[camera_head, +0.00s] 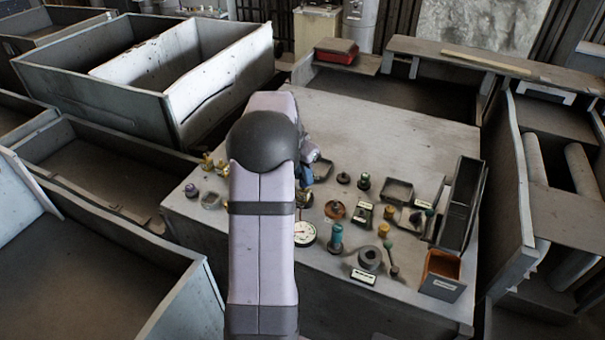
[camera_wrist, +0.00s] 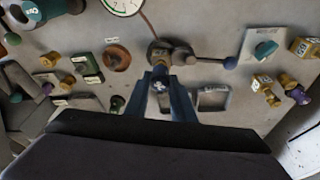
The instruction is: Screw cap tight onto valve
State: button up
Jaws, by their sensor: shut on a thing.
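In the wrist view, the two blue fingers of my gripper (camera_wrist: 160,75) are shut on a small dark piece, which looks like the cap (camera_wrist: 160,86). Directly beyond the fingertips is the valve (camera_wrist: 159,49), a dark brassy body with a lever reaching right. The cap lines up with the valve and seems to meet it; I cannot tell whether it is fully seated.
On the table (camera_head: 390,120) around my gripper are a white gauge (camera_head: 305,233), a teal fitting (camera_head: 335,238), a grey ring (camera_head: 370,257), and several small brass and dark parts. An orange-lined bin (camera_head: 442,274) stands at the right. The back of the table is clear.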

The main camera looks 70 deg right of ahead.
jog(key=shift+f+b, duration=0.7)
jog(key=shift+f, duration=0.35)
dwell(0.5)
jog(key=m+g, duration=0.1)
jog(key=m, duration=0.2)
jog(key=shift+m, duration=0.5)
jog(key=m+y+p, duration=0.1)
jog(key=m, duration=0.2)
jog(key=shift+g, duration=0.4)
jog(key=shift+s+m, duration=0.1)
jog(key=shift+m, duration=0.4)
